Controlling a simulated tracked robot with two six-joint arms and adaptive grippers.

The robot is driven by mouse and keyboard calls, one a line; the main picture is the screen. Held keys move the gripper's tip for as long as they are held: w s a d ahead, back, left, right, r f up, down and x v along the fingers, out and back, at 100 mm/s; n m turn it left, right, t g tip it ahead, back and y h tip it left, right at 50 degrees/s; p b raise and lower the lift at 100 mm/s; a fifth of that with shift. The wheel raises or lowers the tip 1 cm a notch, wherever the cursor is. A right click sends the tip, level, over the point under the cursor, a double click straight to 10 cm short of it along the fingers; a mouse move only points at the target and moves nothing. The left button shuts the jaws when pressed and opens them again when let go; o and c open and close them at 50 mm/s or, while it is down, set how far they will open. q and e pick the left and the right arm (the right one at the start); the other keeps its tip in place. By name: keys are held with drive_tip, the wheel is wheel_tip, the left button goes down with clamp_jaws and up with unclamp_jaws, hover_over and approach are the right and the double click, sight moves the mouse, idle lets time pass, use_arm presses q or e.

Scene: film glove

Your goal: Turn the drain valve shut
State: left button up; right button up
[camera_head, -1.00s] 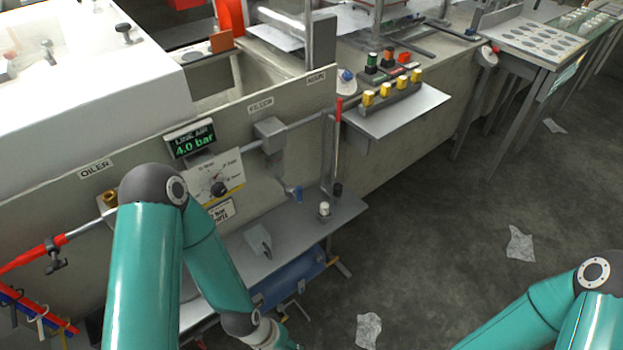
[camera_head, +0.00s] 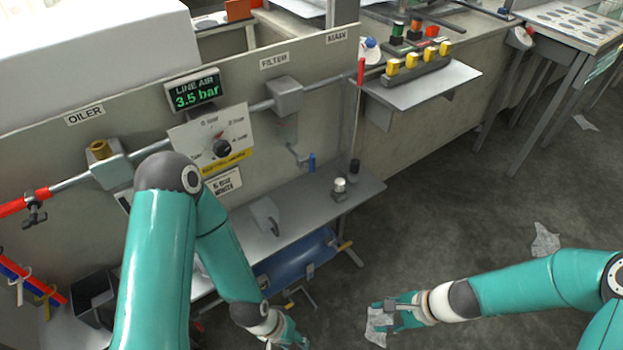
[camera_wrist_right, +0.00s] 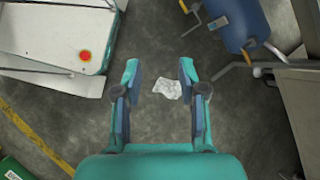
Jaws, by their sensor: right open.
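A blue tank (camera_head: 295,265) lies under the shelf below the panel, with yellow-ended handles (camera_head: 344,246) at its right end and below it. The tank and a yellow handle (camera_wrist_right: 221,22) also show in the right wrist view. A small blue-ended lever (camera_head: 312,162) hangs under the filter (camera_head: 285,96). I cannot tell which of these is the drain valve. My right gripper (camera_head: 385,316) is open and empty above the floor, right of the tank; its fingers (camera_wrist_right: 158,75) are apart. My left gripper (camera_head: 292,338) is low at the bottom edge, below the tank; its fingers are unclear.
The line air display (camera_head: 196,93) reads 3.5 bar. A grey shelf (camera_head: 365,192) overhangs the tank. A crumpled paper (camera_head: 376,328) lies on the floor beneath my right gripper. The floor (camera_head: 450,190) to the right is mostly clear.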

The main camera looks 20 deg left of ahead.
drive_tip(key=w+a+r+m+t+y+b, duration=0.3)
drive_tip(key=w+a+r+m+y+b, duration=0.15)
drive_tip(key=w+a, duration=0.35)
drive_tip(key=m+t+y+b, duration=0.4)
drive_tip(key=m+t+y, duration=0.1)
drive_tip(key=m, duration=0.1)
approach(313, 170)
drive_tip(key=s+d+r, duration=0.2)
drive_tip(key=d+r, duration=0.1)
drive_tip(key=d, duration=0.2)
use_arm(q)
wheel_tip(313, 170, down, 11)
use_arm(e)
drive_tip(key=shift+n, duration=0.25)
drive_tip(key=x, duration=1.6)
drive_tip(key=shift+w+r, duration=0.1)
drive_tip(key=shift+w, duration=0.05)
